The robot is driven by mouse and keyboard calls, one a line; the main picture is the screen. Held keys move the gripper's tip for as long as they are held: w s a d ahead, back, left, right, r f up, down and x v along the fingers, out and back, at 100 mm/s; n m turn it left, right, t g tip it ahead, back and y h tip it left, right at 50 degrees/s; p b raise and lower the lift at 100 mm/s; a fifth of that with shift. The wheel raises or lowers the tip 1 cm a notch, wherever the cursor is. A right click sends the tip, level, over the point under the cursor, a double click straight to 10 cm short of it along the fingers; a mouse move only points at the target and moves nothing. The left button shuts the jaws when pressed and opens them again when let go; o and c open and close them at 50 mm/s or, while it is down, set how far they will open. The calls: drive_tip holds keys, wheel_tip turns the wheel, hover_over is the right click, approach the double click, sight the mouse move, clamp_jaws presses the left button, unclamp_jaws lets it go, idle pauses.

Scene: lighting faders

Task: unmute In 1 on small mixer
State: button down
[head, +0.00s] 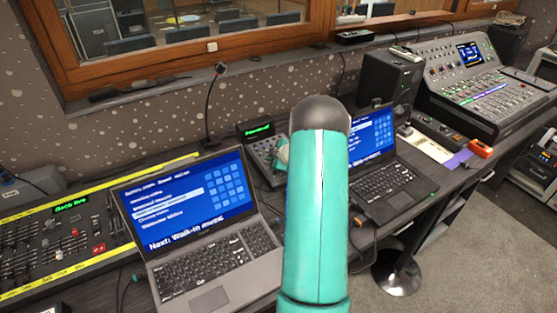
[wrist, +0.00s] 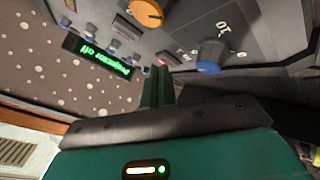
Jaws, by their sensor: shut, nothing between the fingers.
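The small mixer (head: 262,150) is a grey unit with a green-lit display, between the two laptops in the head view; my arm hides its right part. In the wrist view its tilted panel (wrist: 190,22) shows an orange knob (wrist: 147,12), a blue knob (wrist: 210,57) and several small buttons. A small red light (wrist: 162,62) shows just beyond my fingertips. My gripper (wrist: 159,73) is shut and empty, its green fingers close to the panel; I cannot tell whether they touch it. It also shows over the mixer in the head view (head: 283,152). The In 1 label is not readable.
A left laptop (head: 205,230) and a right laptop (head: 375,165) stand on either side of the mixer. A thin gooseneck microphone (head: 211,100) rises behind. A fader desk (head: 60,245) is at far left, a large mixer (head: 485,85) at right.

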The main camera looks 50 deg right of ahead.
idle(0.3)
drive_tip(key=shift+a+r, duration=0.1)
drive_tip(key=shift+r, duration=0.35)
drive_tip(key=shift+s+r, duration=0.2)
drive_tip(key=shift+r, duration=1.3)
drive_tip(key=shift+s+r, duration=0.15)
drive_tip(key=shift+r, duration=1.3)
